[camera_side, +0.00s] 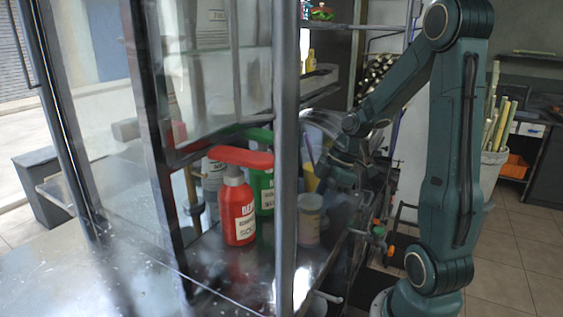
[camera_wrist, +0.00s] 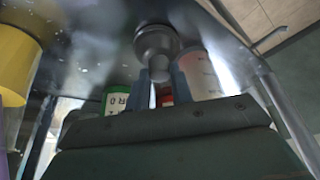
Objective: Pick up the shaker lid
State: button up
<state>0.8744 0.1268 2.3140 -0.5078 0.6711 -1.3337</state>
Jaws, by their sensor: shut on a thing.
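The shaker lid (camera_wrist: 156,42) is a grey metal dome with a narrow neck. My gripper (camera_wrist: 162,92) is shut on its neck, with one finger on each side. A clear cup with measuring marks (camera_wrist: 202,75), perhaps the shaker body, stands just right of the lid in the wrist view. A similar cup (camera_side: 310,222) stands on the metal counter in the side view, just below my gripper (camera_side: 328,182). In the side view the lid cannot be made out behind the glare and my gripper. Whether the lid touches the counter I cannot tell.
A red bottle (camera_side: 238,212) and a green bottle (camera_side: 263,190) stand left of the cup on the counter (camera_side: 205,268). A yellow container (camera_wrist: 14,60) is at the left in the wrist view. A metal post (camera_side: 286,150) and glass panels front the counter.

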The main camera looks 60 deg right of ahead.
notch_tip(320, 180, up, 20)
dwell(0.8)
jog(key=shift+f, duration=0.1)
dwell(0.5)
jog(key=a+f+n+g+y, duration=0.1)
jog(key=a+n+g, duration=0.1)
jog(key=a+n, duration=0.4)
jog(key=shift+s+a+f, duration=0.15)
jog(key=shift+a+f, duration=0.1)
jog(key=shift+f, duration=0.05)
jog(key=shift+f, duration=0.2)
jog(key=shift+f, duration=2.95)
jog(key=shift+f, duration=0.2)
